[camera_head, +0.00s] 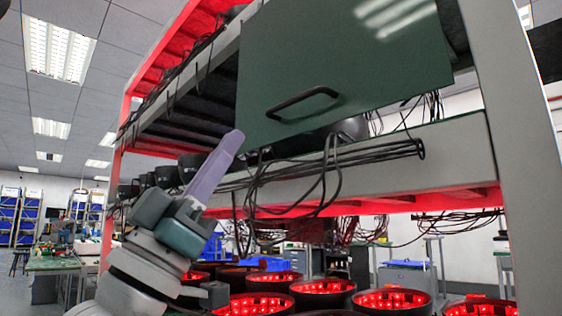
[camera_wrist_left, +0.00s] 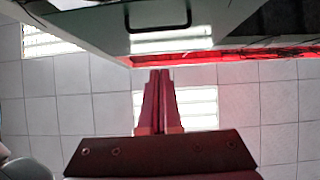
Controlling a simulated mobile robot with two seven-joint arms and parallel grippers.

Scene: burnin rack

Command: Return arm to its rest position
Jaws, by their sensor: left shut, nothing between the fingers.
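My left arm comes in from the lower left in the head view. My left gripper (camera_head: 232,143) points up and to the right, with its fingers together and nothing between them. Its tips are just in front of the rack, below and left of the green panel (camera_head: 345,60) with a black handle (camera_head: 302,103). In the left wrist view the shut fingers (camera_wrist_left: 160,73) show at the centre, and the panel handle (camera_wrist_left: 160,22) lies beyond their tips, apart from them. My right gripper is in neither view.
The rack has a pale frame post (camera_head: 520,150) at the right and a grey beam (camera_head: 390,160) with loose black cables hanging from it. Several round black fixtures with red lights (camera_head: 322,288) sit on the lower level. Open floor and a workbench (camera_head: 52,264) are at the left.

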